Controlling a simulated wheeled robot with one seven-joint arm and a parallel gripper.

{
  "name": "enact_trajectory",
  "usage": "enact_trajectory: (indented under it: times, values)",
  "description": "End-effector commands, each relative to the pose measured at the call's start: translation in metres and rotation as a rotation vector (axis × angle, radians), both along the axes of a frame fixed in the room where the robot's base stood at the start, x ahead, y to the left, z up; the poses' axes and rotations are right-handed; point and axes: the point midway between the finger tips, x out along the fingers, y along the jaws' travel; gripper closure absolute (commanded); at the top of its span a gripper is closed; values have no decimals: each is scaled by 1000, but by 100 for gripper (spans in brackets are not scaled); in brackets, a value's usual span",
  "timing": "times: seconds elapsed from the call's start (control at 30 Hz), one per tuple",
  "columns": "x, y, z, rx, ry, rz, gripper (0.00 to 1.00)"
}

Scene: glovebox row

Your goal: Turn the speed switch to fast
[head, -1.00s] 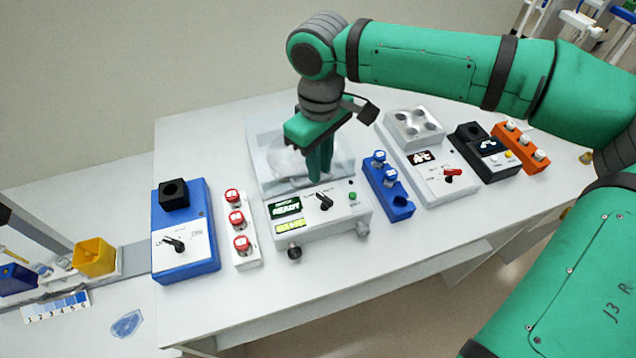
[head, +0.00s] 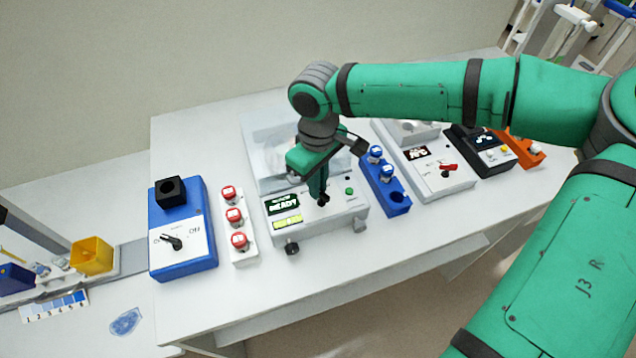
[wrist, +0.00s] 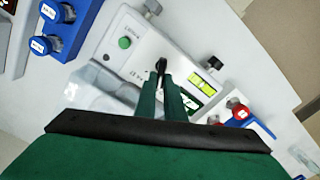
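The speed switch is a black pointer knob (head: 325,200) on the front panel of a white-grey machine (head: 335,222) with a clear lid. The machine's display (head: 284,205) reads READY. My gripper (head: 320,195) points down at the knob and partly hides it in the head view. In the wrist view the knob (wrist: 160,65) shows at the tips of my two green fingers (wrist: 162,80), which stand close together with a narrow gap. I cannot tell whether they press on it. The dial markings are mostly hidden or too small to read.
A green button (head: 349,191) sits right of the knob. Left stand a rack of red-capped tubes (head: 241,250) and a blue box with an off dial (head: 185,260). Right stand a blue rack (head: 394,205) and a white unit with a red switch (head: 447,187). The table front is clear.

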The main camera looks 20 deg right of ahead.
Motion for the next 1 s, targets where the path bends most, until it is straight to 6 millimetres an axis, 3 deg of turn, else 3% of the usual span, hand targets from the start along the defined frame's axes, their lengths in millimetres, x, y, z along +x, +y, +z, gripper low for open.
enact_trajectory:
  times: [0.37, 1.0]
  values:
    - [0, -1, 0, 0, 0, -45, 100]
    - [2, -6, 0, 0, 0, -438, 100]
